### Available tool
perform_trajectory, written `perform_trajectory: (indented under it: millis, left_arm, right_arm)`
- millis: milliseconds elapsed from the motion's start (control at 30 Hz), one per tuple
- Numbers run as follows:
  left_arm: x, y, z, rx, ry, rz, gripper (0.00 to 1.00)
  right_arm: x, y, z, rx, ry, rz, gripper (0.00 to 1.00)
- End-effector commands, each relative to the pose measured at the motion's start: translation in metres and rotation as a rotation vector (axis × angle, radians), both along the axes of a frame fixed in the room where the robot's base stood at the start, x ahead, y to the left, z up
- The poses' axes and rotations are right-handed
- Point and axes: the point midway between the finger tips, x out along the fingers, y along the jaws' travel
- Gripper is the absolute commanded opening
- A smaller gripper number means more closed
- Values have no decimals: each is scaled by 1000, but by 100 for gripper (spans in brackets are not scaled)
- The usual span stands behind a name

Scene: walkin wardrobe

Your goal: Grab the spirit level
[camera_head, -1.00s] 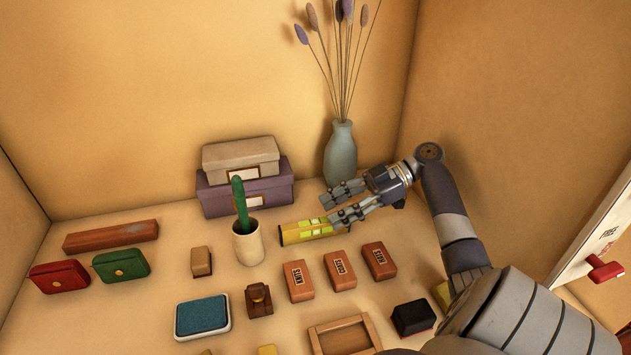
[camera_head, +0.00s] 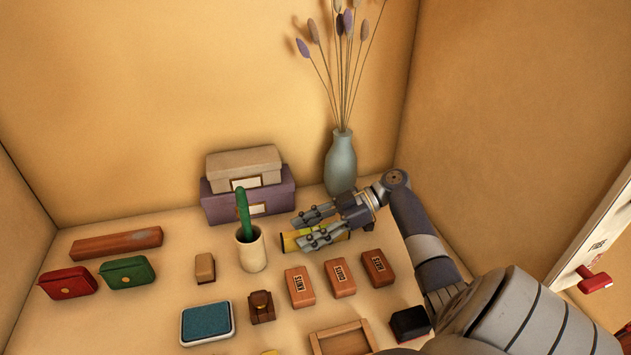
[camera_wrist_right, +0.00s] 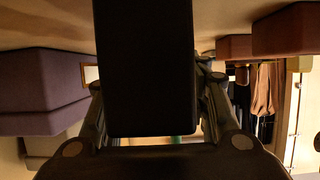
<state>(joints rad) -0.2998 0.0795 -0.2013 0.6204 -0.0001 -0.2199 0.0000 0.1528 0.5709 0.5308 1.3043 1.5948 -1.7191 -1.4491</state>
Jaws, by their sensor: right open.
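The yellow spirit level (camera_head: 291,243) lies on the shelf behind the labelled brown blocks, right of the cream cup. My right gripper (camera_head: 300,229) reaches in from the right with its fingers apart and pointing left. In the head view it overlaps the level and hides much of it; whether it touches the level I cannot tell. In the right wrist view the two fingers show at either side of a large dark block shape, and I cannot make out the level there. My left gripper is not in view.
The cream cup (camera_head: 251,252) with a green cactus-like stick stands just left of the fingers. Purple and beige boxes (camera_head: 246,205) are behind, and a vase (camera_head: 340,163) of dried stems stands behind the arm. Brown blocks (camera_head: 340,278) lie in front.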

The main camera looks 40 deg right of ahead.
Motion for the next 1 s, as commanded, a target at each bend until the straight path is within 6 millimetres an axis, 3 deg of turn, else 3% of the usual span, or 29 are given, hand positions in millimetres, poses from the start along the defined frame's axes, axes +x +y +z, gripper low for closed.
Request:
perform_trajectory:
  millis: [67,267,667,1000]
  left_arm:
    - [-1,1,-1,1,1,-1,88]
    - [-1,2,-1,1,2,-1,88]
    - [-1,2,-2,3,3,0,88]
    - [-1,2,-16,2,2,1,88]
  right_arm:
    - [0,0,-1,0,0,0,43]
    - [0,0,-1,1,1,1,0]
    - [0,-1,4,0,-1,0,0]
    - [0,-1,64,-5,-5,0,0]
